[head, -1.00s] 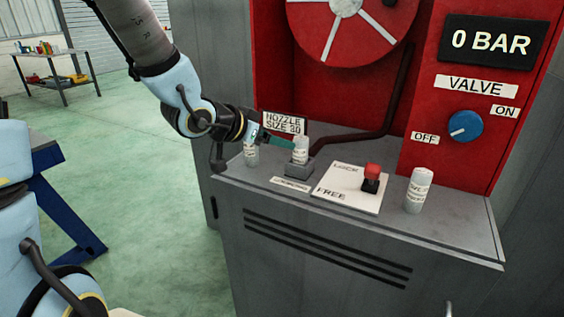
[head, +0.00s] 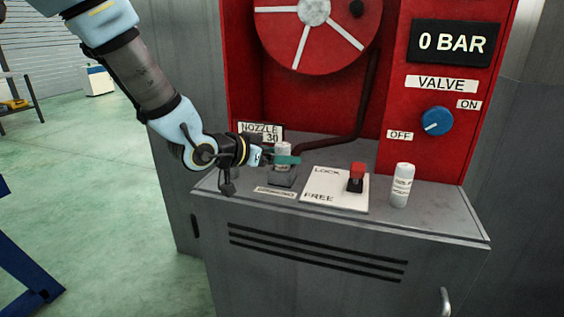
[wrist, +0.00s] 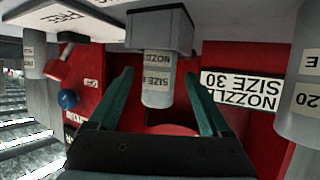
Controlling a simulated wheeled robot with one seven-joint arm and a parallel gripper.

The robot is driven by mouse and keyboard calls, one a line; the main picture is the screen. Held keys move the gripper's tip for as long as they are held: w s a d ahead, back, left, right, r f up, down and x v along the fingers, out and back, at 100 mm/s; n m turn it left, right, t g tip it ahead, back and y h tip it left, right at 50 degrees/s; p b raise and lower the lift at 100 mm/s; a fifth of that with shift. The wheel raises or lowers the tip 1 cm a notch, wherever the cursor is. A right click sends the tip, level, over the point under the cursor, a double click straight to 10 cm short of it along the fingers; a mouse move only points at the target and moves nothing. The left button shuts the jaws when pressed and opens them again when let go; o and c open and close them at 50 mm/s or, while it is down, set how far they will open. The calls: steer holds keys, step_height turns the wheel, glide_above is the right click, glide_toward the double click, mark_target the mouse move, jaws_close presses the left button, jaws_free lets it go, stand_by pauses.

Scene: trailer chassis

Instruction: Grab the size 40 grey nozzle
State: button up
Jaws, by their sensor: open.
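A grey-white nozzle (head: 283,151) stands upright in a grey holder (head: 282,181) on the cabinet top. My gripper (head: 285,160) is open at this nozzle. In the wrist view, which is upside down, the nozzle (wrist: 158,88) shows between my two green fingers, with a gap on each side. Its label is not clearly readable. A second similar nozzle (head: 402,185) stands to the right on the cabinet. A third nozzle (wrist: 305,85) shows at the wrist view's right edge, with a number resembling 20; my arm hides it in the head view. No label clearly reads 40.
A sign (wrist: 248,90) behind the holder reads NOZZLE SIZE 30. A LOCK/FREE plate (head: 335,190) with a red-topped lever (head: 356,177) is right of the holder. A dark hose (head: 368,110) runs behind it. A blue valve knob (head: 437,121) is on the red panel.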

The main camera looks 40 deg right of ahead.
steer(key=x, duration=0.4)
steer(key=shift+p, duration=0.4)
steer(key=shift+c, duration=0.2)
jaws_close()
